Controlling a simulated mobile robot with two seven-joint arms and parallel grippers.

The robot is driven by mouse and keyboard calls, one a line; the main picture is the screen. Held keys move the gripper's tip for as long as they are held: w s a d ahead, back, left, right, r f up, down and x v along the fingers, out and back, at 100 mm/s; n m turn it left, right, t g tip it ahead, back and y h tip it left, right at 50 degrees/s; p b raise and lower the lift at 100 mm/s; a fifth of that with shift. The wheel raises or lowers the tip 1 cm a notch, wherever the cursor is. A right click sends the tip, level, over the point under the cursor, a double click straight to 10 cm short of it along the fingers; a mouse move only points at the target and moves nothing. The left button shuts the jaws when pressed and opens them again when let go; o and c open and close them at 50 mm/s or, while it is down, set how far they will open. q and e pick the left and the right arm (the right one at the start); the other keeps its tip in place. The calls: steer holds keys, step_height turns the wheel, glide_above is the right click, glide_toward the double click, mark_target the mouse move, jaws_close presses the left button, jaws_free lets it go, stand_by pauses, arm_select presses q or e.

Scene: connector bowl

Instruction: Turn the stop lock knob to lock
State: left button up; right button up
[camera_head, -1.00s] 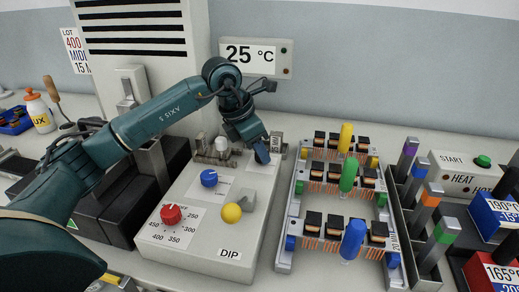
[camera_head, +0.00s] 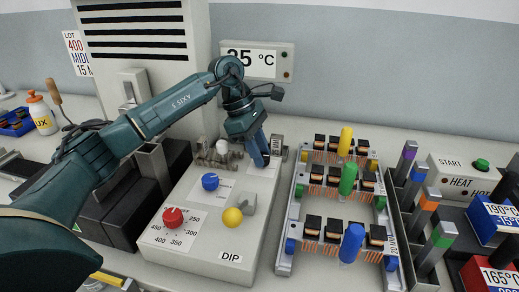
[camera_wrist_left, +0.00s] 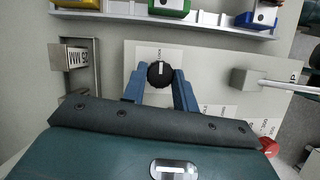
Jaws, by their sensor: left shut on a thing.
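The stop lock knob (camera_wrist_left: 160,74) is a round black knob with a white mark, on a white label plate in the left wrist view. The mark runs nearly straight up and down there. My left gripper (camera_wrist_left: 160,88) has its blue fingers on both sides of the knob and is shut on it. In the head view the left gripper (camera_head: 262,161) points down at the back right of the grey control box (camera_head: 200,252), and its fingers hide the knob. My right gripper is not in view.
On the box are a blue knob (camera_head: 210,181), a red dial (camera_head: 173,217) and a yellow ball-ended lever (camera_head: 233,217). A rack (camera_head: 283,262) with coloured handles stands close on the right. A temperature display (camera_head: 258,62) is behind.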

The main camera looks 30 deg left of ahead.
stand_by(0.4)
arm_select(q)
steer(key=o, duration=1)
steer(key=shift+r, duration=0.1)
steer(key=v, duration=1.3)
steer(key=shift+w+p, duration=0.15)
steer(key=shift+p, duration=0.2)
